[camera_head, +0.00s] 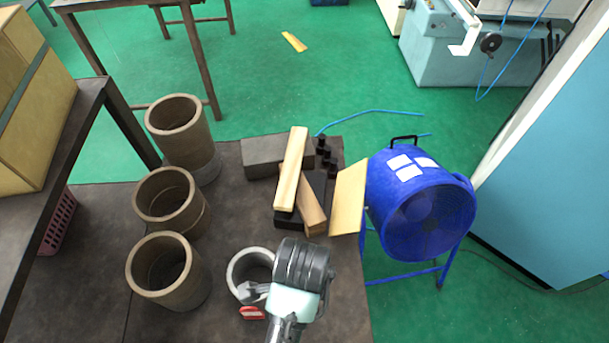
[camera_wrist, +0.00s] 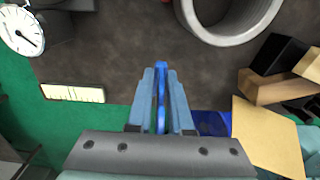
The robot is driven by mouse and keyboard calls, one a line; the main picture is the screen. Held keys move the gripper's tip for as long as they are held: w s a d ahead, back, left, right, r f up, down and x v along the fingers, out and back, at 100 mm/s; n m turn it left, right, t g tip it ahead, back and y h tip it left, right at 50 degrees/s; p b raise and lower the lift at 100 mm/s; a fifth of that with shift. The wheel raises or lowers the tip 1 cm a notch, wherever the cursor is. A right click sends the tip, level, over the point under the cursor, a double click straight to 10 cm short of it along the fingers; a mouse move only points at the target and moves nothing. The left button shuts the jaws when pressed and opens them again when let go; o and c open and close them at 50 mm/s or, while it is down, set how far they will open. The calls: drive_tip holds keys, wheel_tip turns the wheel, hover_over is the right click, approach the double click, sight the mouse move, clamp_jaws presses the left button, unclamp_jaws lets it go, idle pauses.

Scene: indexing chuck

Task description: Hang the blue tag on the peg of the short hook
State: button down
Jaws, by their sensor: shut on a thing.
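In the wrist view, my gripper (camera_wrist: 160,72) is shut on the blue tag (camera_wrist: 161,95), which shows as a thin blue strip, nearly edge-on, between the two fingers. The fingers appear over the strip of dark table near its edge.
A grey ring (camera_head: 235,272) stands on the dark table beside my wrist, with a red item (camera_head: 252,313) near it. Wooden blocks (camera_head: 291,170), a tan board (camera_head: 348,197) and a blue fan (camera_head: 420,205) lie beyond. Brown cylinders (camera_head: 190,285) stand left. A dial gauge (camera_wrist: 22,30) shows in the wrist view.

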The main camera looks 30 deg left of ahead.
wheel_tip(320, 180, down, 8)
drive_tip(key=shift+f, duration=0.1)
drive_tip(key=shift+f+p, duration=0.3)
drive_tip(key=shift+f, duration=0.4)
drive_tip(key=shift+f, duration=0.3)
drive_tip(key=c, duration=0.8)
unclamp_jaws()
drive_tip(key=shift+b, duration=0.5)
wheel_tip(320, 180, up, 13)
drive_tip(key=shift+w+d+r, duration=0.1)
drive_tip(key=shift+w+d, duration=0.05)
